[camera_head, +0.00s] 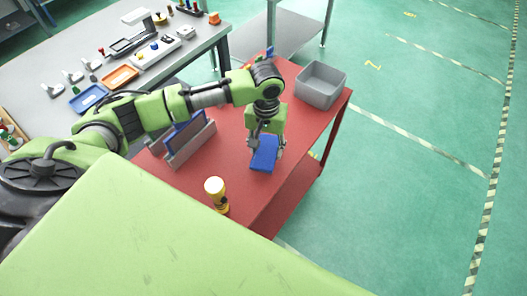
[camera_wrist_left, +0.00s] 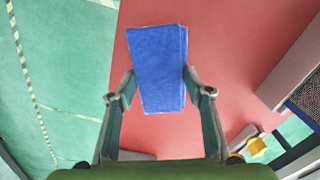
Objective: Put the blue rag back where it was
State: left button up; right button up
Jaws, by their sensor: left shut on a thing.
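The blue rag (camera_head: 263,157) is a folded flat block over the red table top (camera_head: 237,135), near its right edge in the head view. My left gripper (camera_head: 266,149) points down from above and is shut on the rag. In the left wrist view the rag (camera_wrist_left: 158,65) sits between the two fingertips of the gripper (camera_wrist_left: 160,94), with red table top behind it. I cannot tell whether the rag touches the table. My right gripper is in neither view.
A grey open bin (camera_head: 321,84) stands at the table's far right corner. A grey holder with a blue panel (camera_head: 190,142) stands left of the rag. A grey workbench (camera_head: 190,62) with trays and tools lies beyond, at left.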

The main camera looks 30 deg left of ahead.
aim_at(263, 149)
pick_arm(q)
jog(key=shift+a+f, duration=0.3)
jog(key=f, duration=0.1)
jog(key=f+p, duration=0.1)
jog(key=f, duration=0.1)
jog(key=shift+a, duration=0.3)
jog(key=shift+w+f, duration=0.1)
jog(key=shift+f, duration=0.2)
jog(key=o, duration=1)
jog(key=shift+d, duration=0.1)
notch_tip(263, 149, up, 11)
jog(key=shift+f+b, duration=0.1)
jog(key=shift+b, duration=0.7)
jog(key=shift+r, duration=0.65)
